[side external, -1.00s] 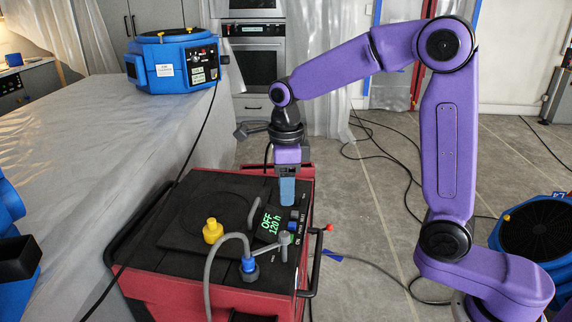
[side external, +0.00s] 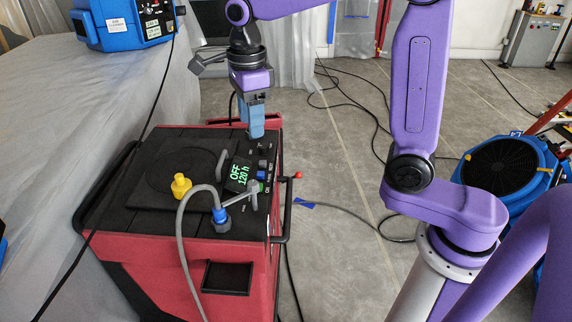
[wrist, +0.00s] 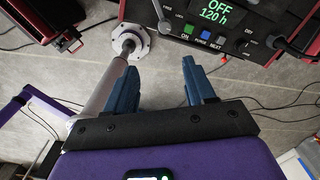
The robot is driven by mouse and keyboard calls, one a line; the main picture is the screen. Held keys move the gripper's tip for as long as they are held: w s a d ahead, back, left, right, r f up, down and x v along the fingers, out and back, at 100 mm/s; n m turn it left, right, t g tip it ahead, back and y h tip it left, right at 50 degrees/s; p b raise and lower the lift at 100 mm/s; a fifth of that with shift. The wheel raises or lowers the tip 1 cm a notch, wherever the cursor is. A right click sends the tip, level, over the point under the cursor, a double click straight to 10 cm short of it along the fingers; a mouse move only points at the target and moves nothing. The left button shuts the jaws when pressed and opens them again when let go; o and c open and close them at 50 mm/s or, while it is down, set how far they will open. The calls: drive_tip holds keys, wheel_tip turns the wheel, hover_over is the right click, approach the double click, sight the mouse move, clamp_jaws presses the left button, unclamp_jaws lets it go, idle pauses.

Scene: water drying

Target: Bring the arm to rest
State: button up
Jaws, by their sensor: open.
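My purple arm (side external: 413,95) reaches from its base at the right over to the red machine (side external: 180,262). My gripper (side external: 257,136) hangs above the back right edge of the machine's black top, fingers pointing down, apart from the control panel. In the wrist view my gripper (wrist: 158,72) has its two blue fingers spread with nothing between them. The panel's display (side external: 240,176) reads OFF and 120 h. It also shows in the wrist view (wrist: 214,12), beyond the fingertips, with a green button (wrist: 187,28) and a blue button (wrist: 205,35).
A yellow fitting (side external: 181,188) and a grey hose (side external: 183,235) stand up from the machine's top. A blue unit (side external: 125,20) sits on the covered counter at left. A blue fan (side external: 500,165) stands at right. Cables cross the open floor.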

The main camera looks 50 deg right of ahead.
drive_tip(key=s+d+f+n, duration=0.2)
drive_tip(key=s+n, duration=0.6)
drive_tip(key=n, duration=0.4)
drive_tip(key=s+d+f+n, duration=0.2)
drive_tip(key=s+n, duration=0.7)
drive_tip(key=n, duration=0.3)
drive_tip(key=s+d+f+n, duration=0.2)
drive_tip(key=s+f+n, duration=0.1)
drive_tip(key=s+n, duration=0.6)
drive_tip(key=n, duration=0.2)
drive_tip(key=shift+d+n, duration=0.3)
drive_tip(key=shift+n, duration=0.1)
